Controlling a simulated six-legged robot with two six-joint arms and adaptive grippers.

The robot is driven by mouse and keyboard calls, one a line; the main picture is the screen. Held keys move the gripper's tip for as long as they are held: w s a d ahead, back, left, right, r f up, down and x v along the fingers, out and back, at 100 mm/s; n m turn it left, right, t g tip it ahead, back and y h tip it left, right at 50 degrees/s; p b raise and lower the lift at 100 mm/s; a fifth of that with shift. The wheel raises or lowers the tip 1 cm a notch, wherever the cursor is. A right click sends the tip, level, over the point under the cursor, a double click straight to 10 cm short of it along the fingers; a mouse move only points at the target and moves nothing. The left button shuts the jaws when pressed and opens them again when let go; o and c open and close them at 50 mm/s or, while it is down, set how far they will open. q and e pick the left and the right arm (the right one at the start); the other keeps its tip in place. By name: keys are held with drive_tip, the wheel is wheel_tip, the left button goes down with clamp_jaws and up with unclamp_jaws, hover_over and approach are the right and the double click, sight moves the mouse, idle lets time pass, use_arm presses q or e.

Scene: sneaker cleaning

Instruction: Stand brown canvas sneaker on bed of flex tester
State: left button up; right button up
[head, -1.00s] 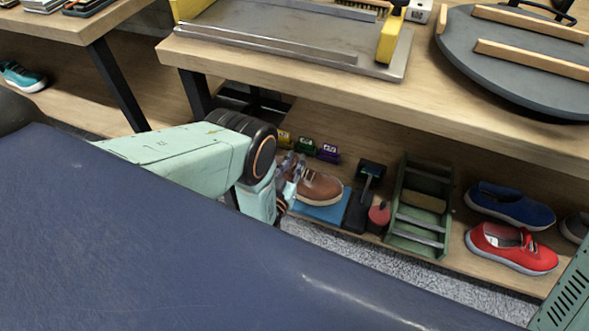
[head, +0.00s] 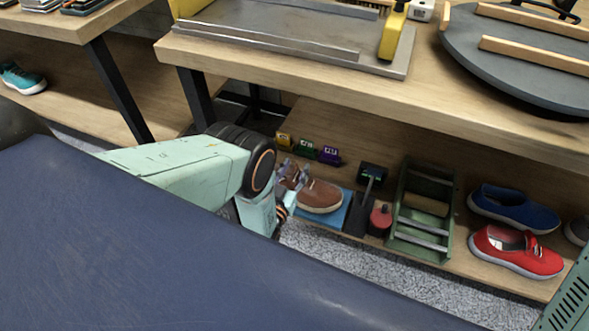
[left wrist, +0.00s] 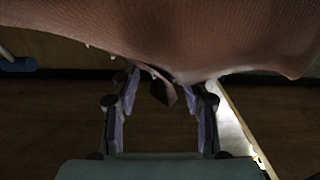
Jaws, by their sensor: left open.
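The brown sneaker (head: 322,197) sits on a blue mat (head: 338,221) on the lower shelf, its left end partly hidden by my left gripper. My left gripper (head: 296,178) is open at that end. In the left wrist view the sneaker's brown upper (left wrist: 170,40) fills the top, and the left gripper's fingers (left wrist: 162,105) stand apart below it. A small dark flap shows between them; whether they touch it I cannot tell. A flat metal bed (head: 260,50) with yellow uprights, apparently the flex tester, lies empty on the tabletop. My right gripper is not in view.
A black-and-red item (head: 380,216), a green rack (head: 421,215), a blue shoe (head: 513,208) and a red shoe (head: 515,250) stand right of the sneaker. Small coloured blocks (head: 307,147) sit behind it. The tabletop (head: 440,95) overhangs the shelf. A grey turntable (head: 520,65) stands right.

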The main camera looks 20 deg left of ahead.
use_arm(q)
drive_tip(key=shift+r, duration=0.25)
drive_tip(key=s+d+p, duration=0.1)
drive_tip(key=s+p, duration=0.3)
drive_tip(key=s, duration=0.8)
drive_tip(key=shift+w+f, duration=0.1)
drive_tip(key=s+r+g, duration=0.4)
drive_tip(key=s+g, duration=0.5)
drive_tip(key=s, duration=0.3)
drive_tip(key=s+r+m+g+h, duration=0.1)
drive_tip(key=s+r+g, duration=0.4)
drive_tip(key=s+g, duration=0.4)
drive_tip(key=s, duration=0.3)
